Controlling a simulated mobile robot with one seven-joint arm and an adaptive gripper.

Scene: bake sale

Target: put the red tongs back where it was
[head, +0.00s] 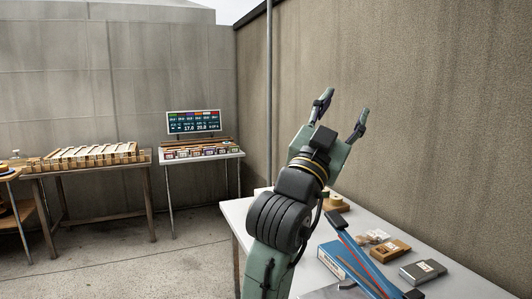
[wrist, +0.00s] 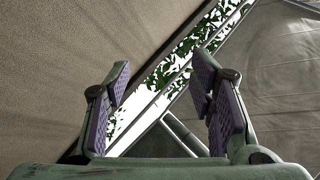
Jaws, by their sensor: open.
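A long thin red piece (head: 362,262), which may be the red tongs, lies beside a long blue piece (head: 350,250) on the white table at the lower right of the head view. I cannot clearly tell where one ends and the other begins. My gripper (head: 343,105) is raised high above the table, pointing up, with its two fingers apart and nothing between them. In the wrist view my gripper (wrist: 160,85) is also open and empty, facing a wall, sky and leaves. The tongs do not show in the wrist view.
The white table (head: 460,272) also bears a brown box (head: 390,250), a grey box (head: 422,272) and a blue-edged box (head: 338,262). A wall (head: 420,120) rises close behind. A table with a screen (head: 193,122) stands further back, left of my arm. Open floor (head: 130,270) lies left.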

